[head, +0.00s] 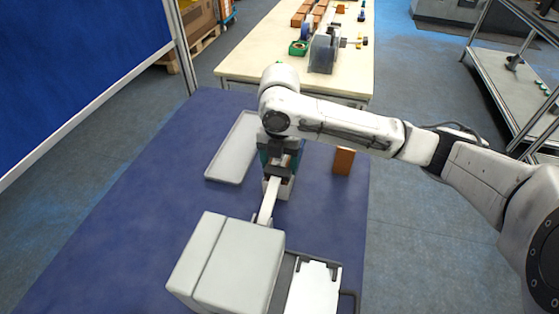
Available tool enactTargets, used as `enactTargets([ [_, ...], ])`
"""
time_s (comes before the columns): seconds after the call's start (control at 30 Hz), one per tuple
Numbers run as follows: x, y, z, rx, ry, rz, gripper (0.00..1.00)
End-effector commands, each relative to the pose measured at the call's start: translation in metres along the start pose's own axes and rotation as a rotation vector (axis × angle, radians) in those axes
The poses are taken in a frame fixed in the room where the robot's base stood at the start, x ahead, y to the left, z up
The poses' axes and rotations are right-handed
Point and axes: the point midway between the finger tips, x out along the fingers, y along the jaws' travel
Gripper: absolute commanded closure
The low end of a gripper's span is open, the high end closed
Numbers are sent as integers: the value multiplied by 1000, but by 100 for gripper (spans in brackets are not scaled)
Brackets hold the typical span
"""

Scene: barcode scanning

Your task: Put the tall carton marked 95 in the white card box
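A small tan patch (286,160) shows among the dark gripper parts. I cannot tell whether it is a carton between the fingers, or whether the fingers are open or shut. The inside of the white box is mostly hidden by the gripper. A brown upright carton (343,161) stands to the right, apart from the gripper. No number 95 can be read on anything.
A pale flat tray (232,150) lies left of my gripper. A large light grey machine (225,262) with a pale bar towards the box stands in front, beside a dark-framed white plate (314,288). A teal thing shows partly behind the gripper. The blue table's left side (110,240) is clear.

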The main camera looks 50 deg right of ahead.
Motion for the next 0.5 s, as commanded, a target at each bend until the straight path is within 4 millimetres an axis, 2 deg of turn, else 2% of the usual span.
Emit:
enactTargets([
  [0.27,-2,0,0,0,0,0,34],
  [0.5,-15,0,0,0,0,1,34],
])
